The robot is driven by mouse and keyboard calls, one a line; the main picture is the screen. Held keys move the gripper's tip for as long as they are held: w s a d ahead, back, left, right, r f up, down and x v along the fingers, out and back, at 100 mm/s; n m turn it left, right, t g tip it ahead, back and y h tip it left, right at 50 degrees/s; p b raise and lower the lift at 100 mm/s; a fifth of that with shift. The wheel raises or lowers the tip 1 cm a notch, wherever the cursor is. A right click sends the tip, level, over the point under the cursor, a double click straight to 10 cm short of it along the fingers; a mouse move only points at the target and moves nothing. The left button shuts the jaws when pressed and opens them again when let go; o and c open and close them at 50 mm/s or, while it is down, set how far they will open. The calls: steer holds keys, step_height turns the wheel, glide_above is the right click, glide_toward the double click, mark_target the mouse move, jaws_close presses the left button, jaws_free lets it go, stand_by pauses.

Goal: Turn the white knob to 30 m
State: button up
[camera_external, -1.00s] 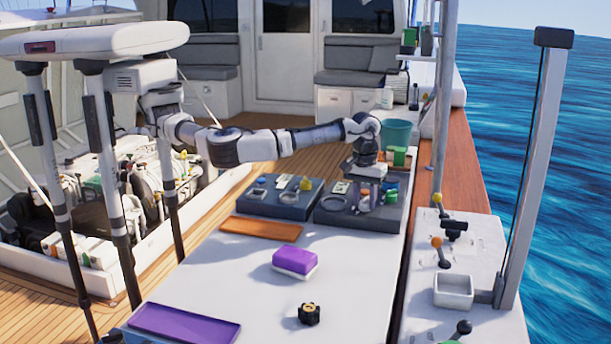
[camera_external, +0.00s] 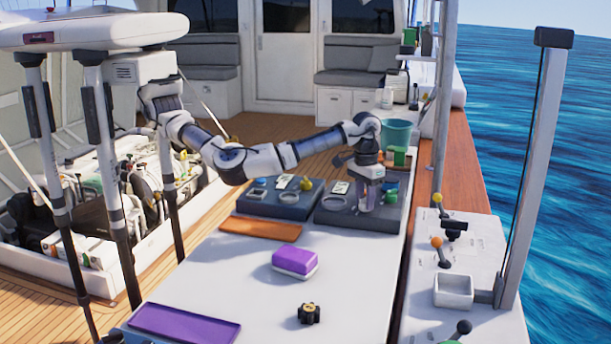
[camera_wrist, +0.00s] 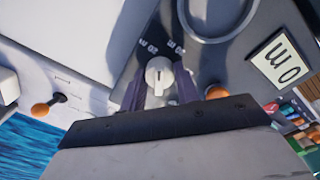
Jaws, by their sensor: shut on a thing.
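The white knob (camera_wrist: 159,75) sits on a dark panel in the wrist view, with a pointer-like ridge and small white markings (camera_wrist: 148,46) on the panel above it. The markings are too small to read surely. My gripper (camera_wrist: 160,88) has its two dark fingers on either side of the knob, shut on it. In the external view my gripper (camera_external: 369,188) points down onto the right dark panel (camera_external: 335,217) at the far end of the white table. There the knob is mostly hidden by the gripper.
A grey ring (camera_wrist: 218,18) and a white label plate (camera_wrist: 283,62) lie close to the knob. A purple-and-white block (camera_external: 294,262) and a black knob (camera_external: 309,313) are on the table's nearer part.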

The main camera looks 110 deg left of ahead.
steer(key=m, duration=0.5)
steer(key=shift+m, duration=0.4)
stand_by(0.4)
steer(key=o, duration=1)
steer(key=shift+r, duration=0.1)
steer(key=r, duration=1.3)
steer(key=shift+a+r, duration=0.35)
